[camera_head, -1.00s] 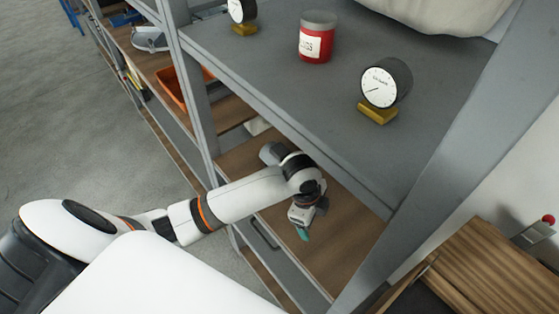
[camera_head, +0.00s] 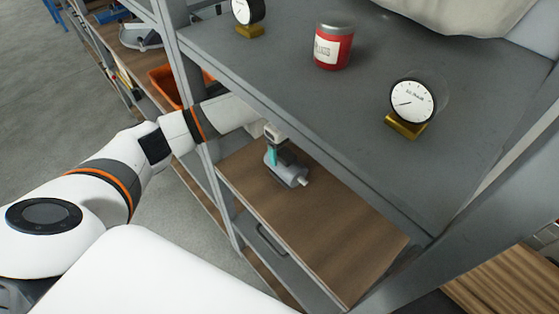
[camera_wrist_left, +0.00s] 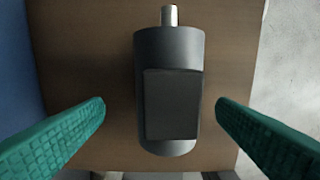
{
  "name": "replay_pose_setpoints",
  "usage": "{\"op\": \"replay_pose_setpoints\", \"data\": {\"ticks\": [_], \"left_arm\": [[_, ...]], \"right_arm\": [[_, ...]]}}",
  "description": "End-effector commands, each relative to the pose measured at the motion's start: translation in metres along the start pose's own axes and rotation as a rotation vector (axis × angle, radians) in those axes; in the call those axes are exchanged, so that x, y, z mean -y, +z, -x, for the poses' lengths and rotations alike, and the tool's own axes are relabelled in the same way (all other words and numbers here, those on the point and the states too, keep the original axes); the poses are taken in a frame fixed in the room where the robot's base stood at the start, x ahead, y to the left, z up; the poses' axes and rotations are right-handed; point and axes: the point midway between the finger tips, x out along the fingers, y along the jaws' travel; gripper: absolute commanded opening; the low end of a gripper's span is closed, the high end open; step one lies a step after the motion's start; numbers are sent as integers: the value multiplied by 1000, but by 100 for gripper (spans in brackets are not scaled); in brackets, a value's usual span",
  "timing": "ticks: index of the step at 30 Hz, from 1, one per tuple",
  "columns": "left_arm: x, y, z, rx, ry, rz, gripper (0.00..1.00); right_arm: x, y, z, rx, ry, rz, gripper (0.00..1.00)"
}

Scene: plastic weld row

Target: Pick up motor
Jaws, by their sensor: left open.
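The motor (camera_head: 291,174) is a grey cylinder with a light metal shaft at one end. It lies on the brown wooden lower shelf (camera_head: 320,225) of the rack. In the left wrist view the motor (camera_wrist_left: 169,90) is centred, shaft pointing up, with a dark rectangular box on its upper side. My left gripper (camera_head: 271,157) is over the motor in the head view. In the wrist view its teal fingers (camera_wrist_left: 160,120) are open, one on each side of the motor, with a gap on both sides. My right gripper is not in view.
The grey upper shelf (camera_head: 300,95) overhangs the wooden one. It carries a red can (camera_head: 333,50), a dial gauge (camera_head: 411,103) and another gauge (camera_head: 248,14). A grey rack post (camera_head: 185,80) stands close to my left arm. An orange bin (camera_head: 165,84) is behind it.

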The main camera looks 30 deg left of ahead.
Motion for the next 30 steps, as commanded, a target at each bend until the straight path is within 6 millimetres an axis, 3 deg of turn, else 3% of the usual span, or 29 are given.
{"op": "replay_pose_setpoints", "data": {"ticks": [15, 24, 30], "left_arm": [[9, -1, -64, 1, -2, 0, 80], [9, -1, -71, -1, 0, -2, 80], [9, -1, -71, -1, 0, -1, 49]], "right_arm": [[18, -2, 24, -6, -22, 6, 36], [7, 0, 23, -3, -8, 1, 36], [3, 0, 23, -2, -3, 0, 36]]}}
